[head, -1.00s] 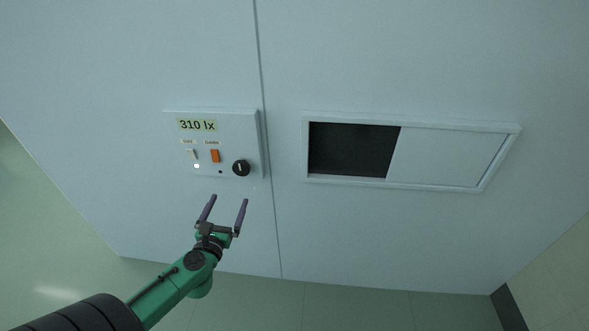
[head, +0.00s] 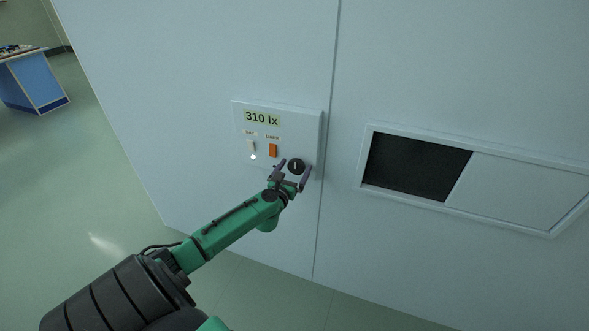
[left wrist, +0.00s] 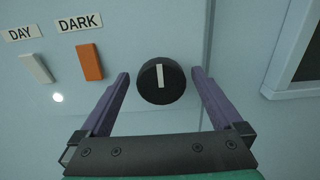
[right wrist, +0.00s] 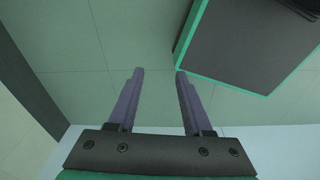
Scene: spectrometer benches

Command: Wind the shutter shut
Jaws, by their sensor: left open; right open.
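The shutter (head: 520,190) is a pale sliding panel in a framed window. It covers the right part of the opening, and the dark opening (head: 415,166) shows at the left. A black round knob (head: 296,166) with a white upright mark sits on the control panel (head: 308,125). In the left wrist view the knob (left wrist: 161,81) is between the fingers of my left gripper (left wrist: 160,88), with gaps on both sides. The left gripper is open. My right gripper (right wrist: 158,80) is open and empty over the floor.
The panel display reads 310 lx (head: 262,118). A white DAY switch (left wrist: 36,68), with a lit white dot below, and an orange DARK switch (left wrist: 90,61) are left of the knob. A blue bench (head: 35,80) stands far left. Floor is clear around it.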

